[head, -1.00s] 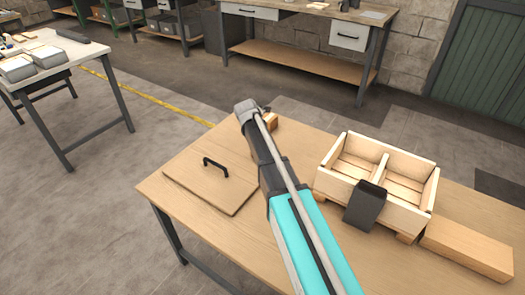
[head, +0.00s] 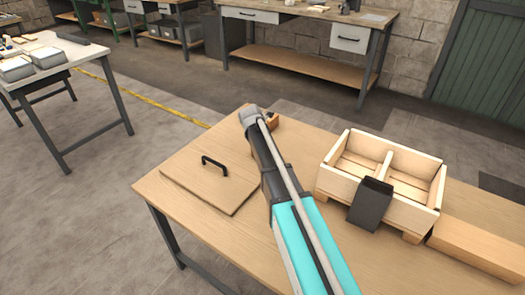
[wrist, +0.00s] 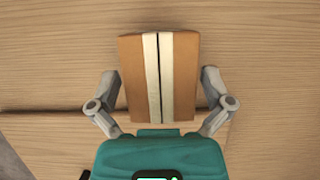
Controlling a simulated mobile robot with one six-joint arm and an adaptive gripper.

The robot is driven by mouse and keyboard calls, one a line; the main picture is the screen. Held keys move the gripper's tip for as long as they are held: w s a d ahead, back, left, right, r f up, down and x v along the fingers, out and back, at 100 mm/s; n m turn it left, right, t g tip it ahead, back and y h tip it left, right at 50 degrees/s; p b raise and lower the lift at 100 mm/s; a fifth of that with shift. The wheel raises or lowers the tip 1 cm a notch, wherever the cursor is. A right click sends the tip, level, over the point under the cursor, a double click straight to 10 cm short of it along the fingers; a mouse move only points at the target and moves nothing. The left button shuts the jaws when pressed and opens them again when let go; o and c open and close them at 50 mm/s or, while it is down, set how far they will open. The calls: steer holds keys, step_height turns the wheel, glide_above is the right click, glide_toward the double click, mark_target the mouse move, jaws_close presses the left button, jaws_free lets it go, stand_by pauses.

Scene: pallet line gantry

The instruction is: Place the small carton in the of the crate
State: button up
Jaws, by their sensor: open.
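The small carton (wrist: 131,80), brown with a pale band and a dark seam down its middle, lies on the wooden table in the wrist view. My gripper (wrist: 160,80) is open, with one finger on each side of the carton's near part. A gap shows on both sides. In the head view only a bit of the carton (head: 273,121) shows beside my arm's end, near the far table edge. My fingers are mostly hidden there. The pale wooden crate (head: 341,186), with a divider making two compartments, stands right of my arm. Its visible insides look empty.
A dark grey box (head: 370,207) stands against the crate's front. A long wooden block (head: 475,247) lies right of the crate. A flat board with a black handle (head: 213,184) lies left of my arm. Another table (head: 75,70) and a workbench (head: 300,55) stand farther off.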

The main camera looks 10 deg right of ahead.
stand_by(0.4)
steer(key=c, duration=1.1)
steer(key=shift+r, duration=0.1)
step_height(320, 180, up, 3)
steer(key=p, duration=0.2)
steer(key=shift+f+p, duration=0.2)
steer(key=shift+p, duration=0.2)
steer(key=s+r+p, duration=1)
steer(key=s, duration=0.4)
steer(key=shift+a+r, duration=0.1)
